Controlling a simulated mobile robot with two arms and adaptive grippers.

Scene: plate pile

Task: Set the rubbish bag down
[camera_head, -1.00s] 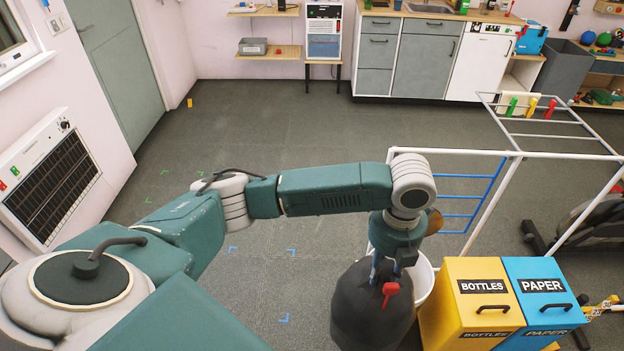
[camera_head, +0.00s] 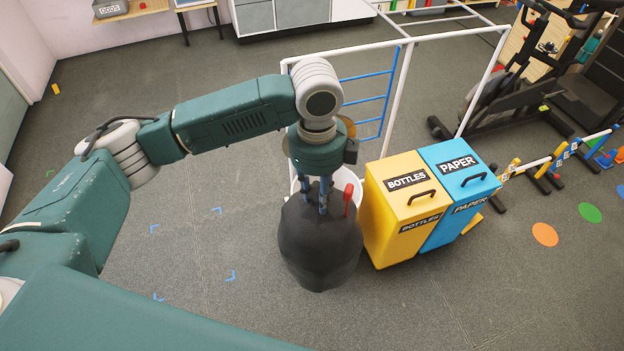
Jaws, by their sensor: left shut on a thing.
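The rubbish bag (camera_head: 318,245) is dark grey, rounded and full, with a red tie (camera_head: 350,198) at its neck. It hangs or stands below my left gripper (camera_head: 323,198), which is shut on its top. The bag is upright, and I cannot tell whether its bottom touches the floor. It partly hides a white bin (camera_head: 347,180) behind it. My right gripper is not in view.
A yellow BOTTLES bin (camera_head: 395,225) and a blue PAPER bin (camera_head: 457,205) stand close to the right of the bag. A white frame (camera_head: 397,100) with blue rungs stands behind. Floor with blue corner marks (camera_head: 217,210) is clear to the left.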

